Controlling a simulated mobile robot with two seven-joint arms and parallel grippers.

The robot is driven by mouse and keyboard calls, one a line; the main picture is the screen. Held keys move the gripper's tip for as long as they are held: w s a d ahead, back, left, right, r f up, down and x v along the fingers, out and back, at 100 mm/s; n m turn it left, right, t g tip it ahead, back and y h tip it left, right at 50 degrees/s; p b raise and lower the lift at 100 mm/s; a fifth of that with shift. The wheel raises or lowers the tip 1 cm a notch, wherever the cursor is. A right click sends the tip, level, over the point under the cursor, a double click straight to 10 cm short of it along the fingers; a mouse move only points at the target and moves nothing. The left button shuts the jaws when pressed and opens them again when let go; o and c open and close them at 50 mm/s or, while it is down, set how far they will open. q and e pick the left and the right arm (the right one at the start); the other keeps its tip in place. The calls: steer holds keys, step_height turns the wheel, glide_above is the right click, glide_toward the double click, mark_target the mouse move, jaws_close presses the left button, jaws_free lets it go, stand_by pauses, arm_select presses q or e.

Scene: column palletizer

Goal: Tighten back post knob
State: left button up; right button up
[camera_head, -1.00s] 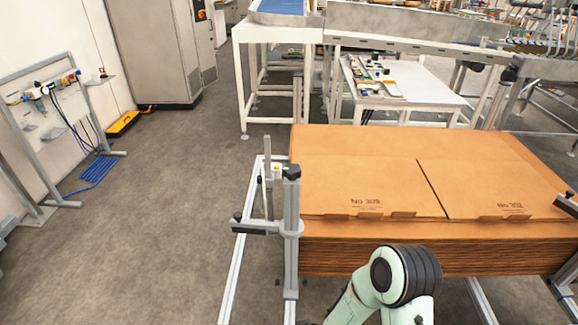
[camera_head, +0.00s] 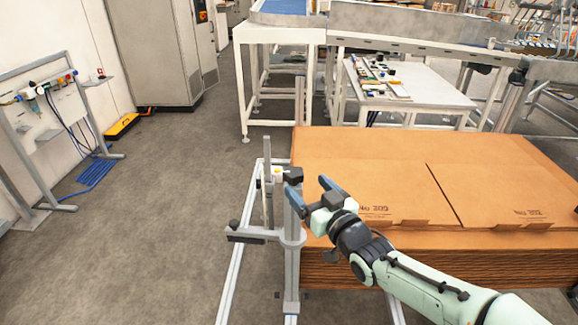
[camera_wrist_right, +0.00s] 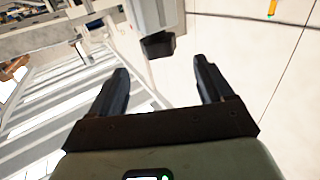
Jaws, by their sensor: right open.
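My right gripper (camera_head: 310,192) is open and empty beside the post's upper part. One finger overlaps the post just below the knob in the picture; I cannot tell if they touch. In the right wrist view, a black knob (camera_wrist_right: 158,46) on a pale grey post end shows beyond and between the open fingers (camera_wrist_right: 160,72). Another black knob (camera_head: 233,224) sits on the side arm. My left gripper is out of view.
The flat cardboard stack (camera_head: 375,165) lies close to the right of the post, below my right arm. A thinner post (camera_head: 267,200) stands just behind left. Open grey floor (camera_head: 170,220) lies to the left.

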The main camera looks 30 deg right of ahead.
mark_target(289, 167)
steer(key=w+p, duration=0.1)
steer(key=w, duration=0.9)
steer(key=shift+w, duration=0.1)
steer(key=c, duration=1)
